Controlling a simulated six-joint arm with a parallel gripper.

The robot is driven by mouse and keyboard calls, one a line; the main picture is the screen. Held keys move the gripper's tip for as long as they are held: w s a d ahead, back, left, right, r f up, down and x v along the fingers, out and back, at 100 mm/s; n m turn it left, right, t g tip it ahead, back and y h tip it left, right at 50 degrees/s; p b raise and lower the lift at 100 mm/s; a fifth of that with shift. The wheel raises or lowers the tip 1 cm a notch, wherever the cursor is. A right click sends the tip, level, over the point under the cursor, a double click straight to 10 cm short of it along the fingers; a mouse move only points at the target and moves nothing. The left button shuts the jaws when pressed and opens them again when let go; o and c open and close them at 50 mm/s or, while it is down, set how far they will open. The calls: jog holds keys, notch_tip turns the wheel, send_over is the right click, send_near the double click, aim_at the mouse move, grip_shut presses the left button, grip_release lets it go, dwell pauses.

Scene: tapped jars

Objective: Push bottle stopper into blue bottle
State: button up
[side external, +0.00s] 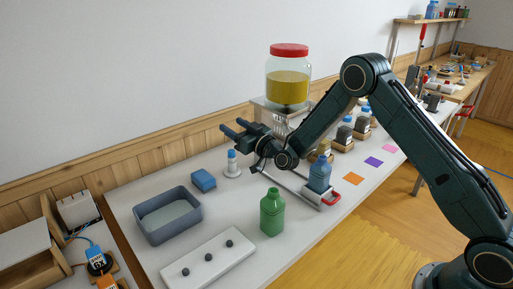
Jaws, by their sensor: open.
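The blue bottle (319,175) stands upright on a low tray with a red handle, below and to the right of my gripper. Its top is too small to tell whether anything sits in the neck. Several small dark round pieces (208,257), which look like stoppers, sit in a row on a white block (225,266) at the front of the table. My gripper (230,127) is open and points left, with nothing visible between its fingers. It is above the table's back part, apart from the blue bottle and the dark pieces.
A green bottle (271,215) stands between the white block and the blue bottle. A grey bin (167,234), a blue sponge-like block (203,180) and a small white-and-blue bottle (232,165) are at left. A red-lidded jar (288,92) stands raised behind my wrist.

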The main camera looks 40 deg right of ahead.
jog(key=g+h, duration=0.2)
send_near(234, 152)
jog(key=s, duration=0.2)
jog(key=shift+s+r+m, duration=0.15)
jog(key=shift+m, duration=0.25)
jog(key=shift+w, duration=0.25)
jog(key=shift+w+f, duration=0.2)
jog(key=shift+w, duration=3.1)
jog(key=shift+w+f, duration=0.15)
jog(key=shift+w, duration=3.2)
